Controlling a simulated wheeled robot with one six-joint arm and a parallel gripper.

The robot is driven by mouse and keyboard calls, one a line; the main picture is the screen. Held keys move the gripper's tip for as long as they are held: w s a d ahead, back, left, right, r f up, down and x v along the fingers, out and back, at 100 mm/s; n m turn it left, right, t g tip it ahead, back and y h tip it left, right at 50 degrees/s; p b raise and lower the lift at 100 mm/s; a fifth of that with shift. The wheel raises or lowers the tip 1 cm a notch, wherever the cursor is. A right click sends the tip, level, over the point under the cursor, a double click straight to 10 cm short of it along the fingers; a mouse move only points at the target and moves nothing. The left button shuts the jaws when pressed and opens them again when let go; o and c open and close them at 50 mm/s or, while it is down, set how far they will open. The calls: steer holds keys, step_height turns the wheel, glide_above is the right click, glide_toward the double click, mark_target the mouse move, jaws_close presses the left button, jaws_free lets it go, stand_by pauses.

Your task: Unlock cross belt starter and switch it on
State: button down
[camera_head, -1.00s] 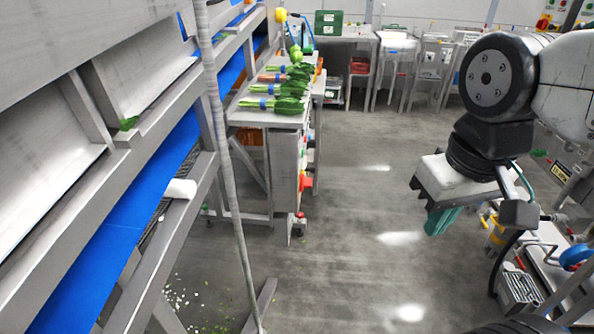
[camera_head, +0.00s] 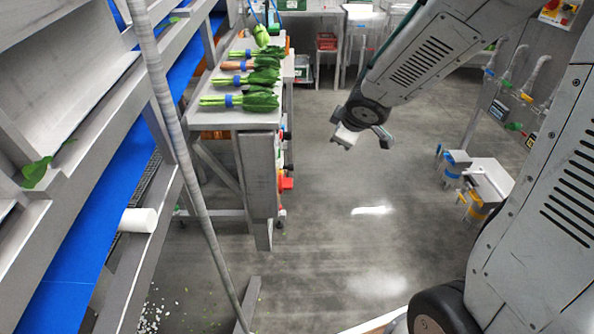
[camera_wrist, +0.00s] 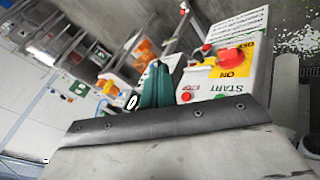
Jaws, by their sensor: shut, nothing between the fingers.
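In the wrist view a pale starter box bears a red rotary handle (camera_wrist: 233,57) on a yellow plate (camera_wrist: 215,70) with "ON" lettering. Labels reading START and STOP and a red button (camera_wrist: 186,97) sit below the handle. I cannot make out a lock on it. In the head view a red handle (camera_head: 286,184) sticks out from the right side of the bench. My gripper's teal fingers (camera_wrist: 157,68) are shut and empty, left of the box in the wrist view and apart from the handle.
A steel bench (camera_head: 240,117) carries bunches of greens (camera_head: 243,101). A blue conveyor belt (camera_head: 95,215) and a slanting pole (camera_head: 175,135) stand left. A small grey unit with yellow and blue parts (camera_head: 490,180) stands right. The floor (camera_head: 345,235) between is clear.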

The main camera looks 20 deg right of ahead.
mark_target(286, 184)
steer(key=w+a+f+n+y, duration=0.2)
steer(key=w+a+f, duration=0.2)
steer(key=f, duration=0.4)
steer(key=w+a+f+n+y, duration=0.2)
steer(key=w+a+f, duration=0.2)
steer(key=f, duration=0.4)
steer(key=shift+w+a+f+n+g+y, duration=0.15)
steer(key=shift+a+f+n+g+y, duration=0.2)
steer(key=shift+a, duration=0.2)
steer(key=shift+r, duration=0.1)
